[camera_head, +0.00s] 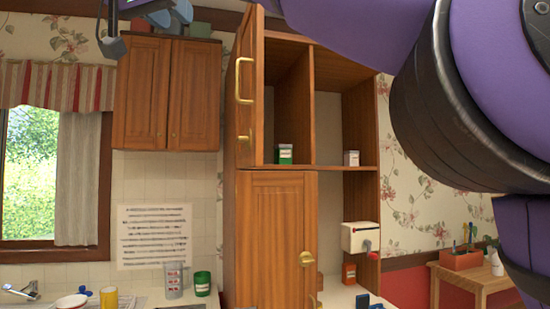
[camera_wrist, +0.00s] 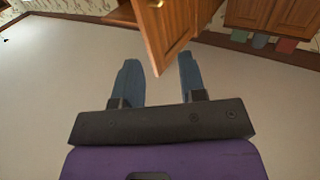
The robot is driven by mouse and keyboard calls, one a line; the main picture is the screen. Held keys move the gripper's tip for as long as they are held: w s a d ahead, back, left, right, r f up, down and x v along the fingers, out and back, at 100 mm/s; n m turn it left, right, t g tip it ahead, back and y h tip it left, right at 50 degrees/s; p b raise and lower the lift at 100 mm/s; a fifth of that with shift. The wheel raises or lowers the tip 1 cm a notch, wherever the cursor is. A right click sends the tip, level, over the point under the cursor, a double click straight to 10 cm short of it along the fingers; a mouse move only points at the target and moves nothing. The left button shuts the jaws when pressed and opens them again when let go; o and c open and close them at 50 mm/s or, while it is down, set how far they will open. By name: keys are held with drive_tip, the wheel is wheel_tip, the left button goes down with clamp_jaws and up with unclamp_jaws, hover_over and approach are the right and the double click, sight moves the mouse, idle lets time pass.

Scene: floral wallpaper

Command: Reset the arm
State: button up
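In the head view my gripper (camera_head: 148,28) is high at the upper left, partly cut off by the top edge, in front of the upper wall cabinet (camera_head: 166,92). My purple arm crosses the top and right of that view. The tall cabinet's upper door (camera_head: 245,88) stands open. In the wrist view a wooden door (camera_wrist: 165,32) shows just beyond the fingertips; I cannot tell whether it touches them.
Below are a wall-mounted white box (camera_head: 360,238), a grey canister (camera_head: 174,280) and a green cup (camera_head: 202,283). A wooden side table (camera_head: 480,276) stands at the right.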

drive_tip(key=w+d+f+n+g, duration=0.2)
drive_tip(key=w+d+f, duration=0.25)
drive_tip(key=d, duration=0.45)
drive_tip(key=w+d+f+n+g, duration=0.25)
drive_tip(key=d+f, duration=0.25)
drive_tip(key=d, duration=0.4)
drive_tip(key=s+d+f+n+g, duration=0.1)
drive_tip(key=d+f+g, duration=0.2)
drive_tip(key=d+f, duration=0.8)
drive_tip(key=s+d+f+g+y, duration=0.1)
drive_tip(key=s+d+f, duration=0.5)
drive_tip(key=f, duration=0.3)
drive_tip(key=s+d+f+m+g+y, duration=0.1)
drive_tip(key=s+d+f+g+y, duration=0.1)
drive_tip(key=s+d+f, duration=0.4)
drive_tip(key=s+d+f+m+g+y, duration=0.1)
drive_tip(key=s+d+f+y, duration=0.1)
drive_tip(key=s+d+f, duration=0.4)
wheel_tip(320, 180, down, 6)
drive_tip(key=shift+s+d+r, duration=0.1)
drive_tip(key=shift+s+d, duration=0.05)
drive_tip(key=shift+s, duration=0.7)
drive_tip(key=shift+g, duration=0.25)
